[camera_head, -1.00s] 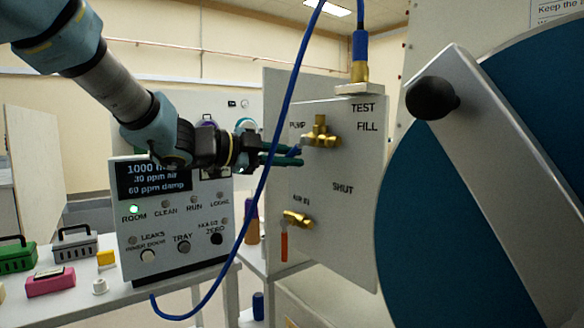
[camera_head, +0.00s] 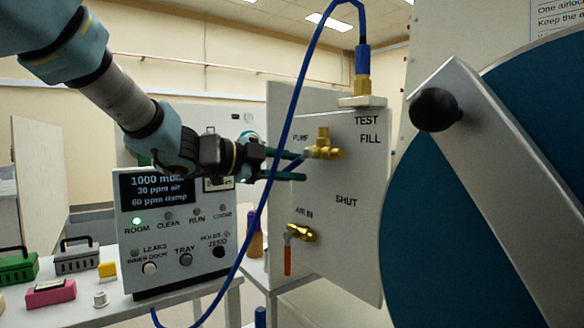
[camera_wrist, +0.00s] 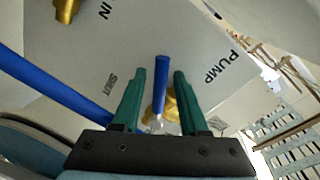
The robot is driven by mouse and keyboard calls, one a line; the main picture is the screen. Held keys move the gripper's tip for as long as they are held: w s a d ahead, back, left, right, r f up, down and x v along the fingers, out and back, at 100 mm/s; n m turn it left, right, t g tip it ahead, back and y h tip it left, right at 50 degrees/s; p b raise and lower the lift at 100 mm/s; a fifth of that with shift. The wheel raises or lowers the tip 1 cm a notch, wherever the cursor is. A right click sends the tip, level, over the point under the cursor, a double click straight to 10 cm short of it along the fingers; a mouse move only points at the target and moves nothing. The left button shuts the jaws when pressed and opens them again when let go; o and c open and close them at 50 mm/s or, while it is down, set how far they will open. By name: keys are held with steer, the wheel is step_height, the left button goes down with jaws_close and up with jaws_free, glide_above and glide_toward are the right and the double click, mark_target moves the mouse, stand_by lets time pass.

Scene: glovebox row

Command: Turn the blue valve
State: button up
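The blue valve is a brass body (camera_head: 325,146) with a blue lever, on the white panel (camera_head: 350,235) below and right of the PUMP label. In the wrist view its blue lever (camera_wrist: 161,75) lies between the two green fingers, with a gap on each side. The brass body (camera_wrist: 171,106) is partly hidden behind the right finger. My gripper (camera_head: 302,167) reaches the valve from the left and is open around the lever; it also shows in the wrist view (camera_wrist: 158,80). In the head view the lever is mostly hidden by the fingers.
A blue hose (camera_head: 287,130) loops down in front of the panel, close to my gripper. An AIR IN valve (camera_head: 287,258) with a red lever sits lower. A large blue disc with a grey bar (camera_head: 500,165) stands right. A control box (camera_head: 180,225) stands on the bench left.

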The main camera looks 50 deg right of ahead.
steer(key=b+v, duration=0.2)
steer(key=v, duration=0.8)
steer(key=shift+w+a+r, duration=0.1)
steer(key=shift+w+a, duration=0.1)
steer(key=shift+a, duration=0.15)
